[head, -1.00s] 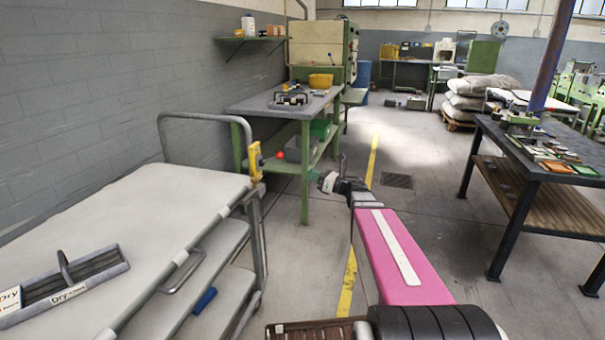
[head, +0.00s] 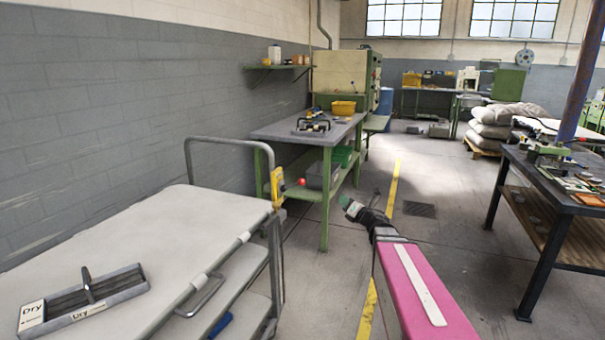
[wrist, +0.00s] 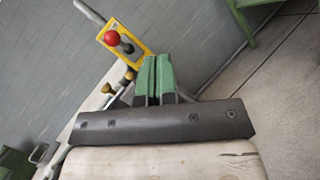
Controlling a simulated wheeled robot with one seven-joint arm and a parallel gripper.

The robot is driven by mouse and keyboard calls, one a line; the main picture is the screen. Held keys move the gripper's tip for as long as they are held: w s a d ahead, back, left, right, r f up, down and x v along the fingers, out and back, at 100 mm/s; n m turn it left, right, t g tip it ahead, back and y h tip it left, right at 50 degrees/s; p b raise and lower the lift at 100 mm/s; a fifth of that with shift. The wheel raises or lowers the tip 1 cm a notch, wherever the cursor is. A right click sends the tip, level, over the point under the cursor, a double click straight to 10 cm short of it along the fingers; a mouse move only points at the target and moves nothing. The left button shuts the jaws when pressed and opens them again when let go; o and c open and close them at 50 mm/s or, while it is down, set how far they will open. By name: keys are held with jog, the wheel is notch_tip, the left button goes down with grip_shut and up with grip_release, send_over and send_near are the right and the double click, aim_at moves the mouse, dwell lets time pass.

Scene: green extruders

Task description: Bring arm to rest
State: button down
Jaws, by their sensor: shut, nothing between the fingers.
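My arm, with a pink link, reaches forward over the floor in the head view. My gripper (head: 350,206) is at its far end, to the right of the cart and in front of the green workbench. In the wrist view my gripper (wrist: 155,78) shows its two green fingers close together, with nothing between them. Beyond the fingertips in that view is a yellow plate with a red knob (wrist: 113,38), which is on the cart's handle. My gripper holds nothing and looks clear of the cart in the head view.
The white-topped cart (head: 130,235) at left carries a grey tray labelled Dry (head: 110,295). A green workbench (head: 290,130) stands against the wall. A dark table (head: 560,190) with parts is at right. Sacks (head: 505,120) lie farther back. The floor between is open.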

jog(key=s+d+f+m+g+h, duration=0.2)
jog(key=d+f+m+h, duration=0.35)
jog(key=m, duration=0.65)
jog(key=s+d+f+m+g+h, duration=0.1)
jog(key=d+f+m+g+h, duration=0.1)
jog(key=f+m+h, duration=0.8)
jog(key=s+a+f+m+g+y, duration=0.1)
jog(key=s+a+f+m+g, duration=0.2)
jog(key=s+m+g, duration=0.3)
jog(key=s+a+f+m+g+y, duration=0.2)
jog(key=s+m+g, duration=0.4)
jog(key=s, duration=0.8)
notch_tip(320, 180, down, 2)
jog(key=shift+a+f+m, duration=0.2)
jog(key=shift+a+m, duration=0.65)
jog(key=shift+m, duration=0.35)
